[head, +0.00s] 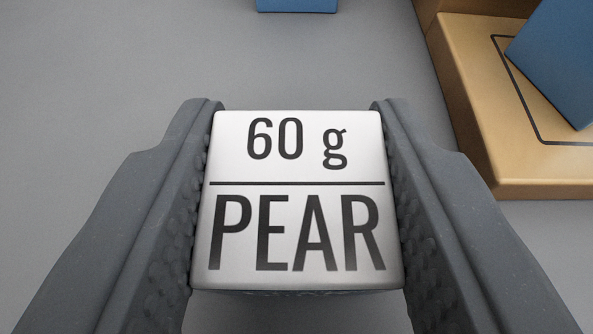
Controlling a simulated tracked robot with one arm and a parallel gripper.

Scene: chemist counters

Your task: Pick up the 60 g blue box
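A box with a white face marked "60 g PEAR" (297,195) is in the middle of the head view. My gripper (295,106) has one dark grey finger along its left side and one along its right side. Both ridged pads appear to touch the box, so my gripper looks shut on it. The sides of the box are hidden, so I cannot tell if they are blue. I cannot tell if the box rests on the grey surface (100,80) or hangs above it.
A plain blue box (297,4) is cut off at the top edge. At the right, a wooden tray or board (470,100) with a dark outline bears another blue box (560,60), set at an angle. The grey surface at the left is clear.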

